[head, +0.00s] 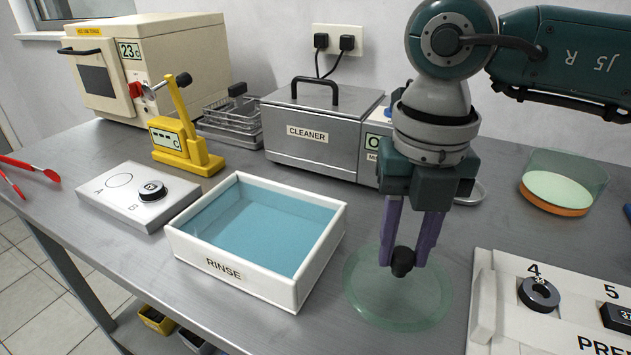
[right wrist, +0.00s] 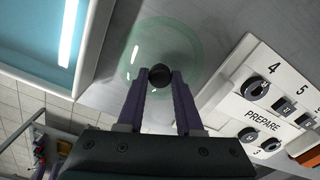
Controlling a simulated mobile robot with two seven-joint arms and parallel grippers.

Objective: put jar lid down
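The jar lid (head: 374,305) is a clear greenish glass disc with a black knob (head: 402,262). It is level, at or just above the bench between the rinse tray and the white panel; I cannot tell whether it touches the bench. My right gripper (head: 403,264) points down with its purple fingers on either side of the knob, closed on it. In the right wrist view the knob (right wrist: 160,76) sits between the fingertips and the disc (right wrist: 187,50) spreads beyond them. A glass jar (head: 590,173) with pale contents and an orange base stands open at the back right. My left gripper is not in view.
The white RINSE tray (head: 256,284) of blue liquid is close left of the lid. The white PREPARE panel (head: 483,318) with numbered black parts is close right. The CLEANER box (head: 310,135) stands behind. Bare bench (head: 500,225) lies between lid and jar.

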